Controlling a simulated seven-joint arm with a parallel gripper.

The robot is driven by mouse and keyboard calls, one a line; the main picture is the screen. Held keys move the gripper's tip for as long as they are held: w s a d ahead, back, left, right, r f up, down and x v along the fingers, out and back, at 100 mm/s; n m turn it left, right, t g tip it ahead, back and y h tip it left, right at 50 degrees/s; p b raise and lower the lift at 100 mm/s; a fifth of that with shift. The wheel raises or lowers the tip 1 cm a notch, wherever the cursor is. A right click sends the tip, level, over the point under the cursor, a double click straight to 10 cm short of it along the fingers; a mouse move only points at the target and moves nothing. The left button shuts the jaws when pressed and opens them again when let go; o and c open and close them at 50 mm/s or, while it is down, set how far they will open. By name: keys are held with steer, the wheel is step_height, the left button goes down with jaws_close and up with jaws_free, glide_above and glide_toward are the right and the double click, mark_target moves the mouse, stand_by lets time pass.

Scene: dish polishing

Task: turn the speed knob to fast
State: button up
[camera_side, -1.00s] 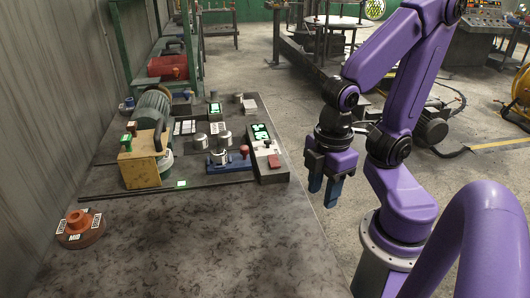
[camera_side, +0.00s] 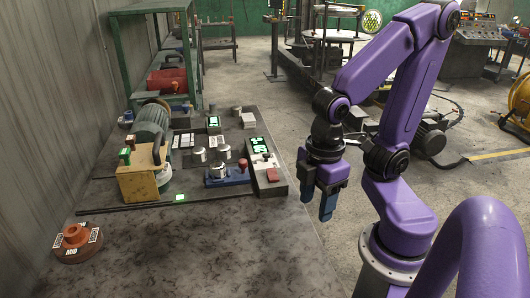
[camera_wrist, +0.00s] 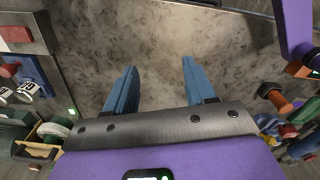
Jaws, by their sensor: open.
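The speed knob (camera_side: 76,238) is an orange-red knob on a round brown base at the bench's front left in the side view. White labels surround it; one seems to read MID, the others are too small to read. Which label it points to cannot be told. My gripper (camera_side: 326,206) hangs beyond the bench's right edge, jaws down, far to the right of the knob and apart from it. In the wrist view my gripper's two blue fingers (camera_wrist: 160,66) are spread with nothing between them. An orange-red piece (camera_wrist: 280,100) shows at the right there; I cannot tell whether it is the knob.
The grey bench top (camera_side: 200,240) is clear between knob and gripper. Behind it stand a yellowish block with a green motor (camera_side: 148,135), metal cups on a blue base (camera_side: 225,178) and a grey panel with a red button (camera_side: 273,175). A wall borders the left.

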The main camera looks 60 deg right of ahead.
steer(key=w+d+r+m+g+h, duration=0.1)
steer(key=w+r, duration=0.2)
steer(key=w, duration=0.9)
steer(key=w+d+r+m+h, duration=0.1)
steer(key=w+r+m, duration=0.1)
steer(key=w, duration=0.9)
steer(key=w+d+m+g, duration=0.2)
steer(key=w+d, duration=0.7)
steer(key=d, duration=0.1)
steer(key=m+g, duration=0.1)
glide_toward(266, 153)
steer(key=x, duration=0.8)
steer(key=shift+a+f, duration=0.1)
steer(key=shift+f, duration=0.05)
jaws_close()
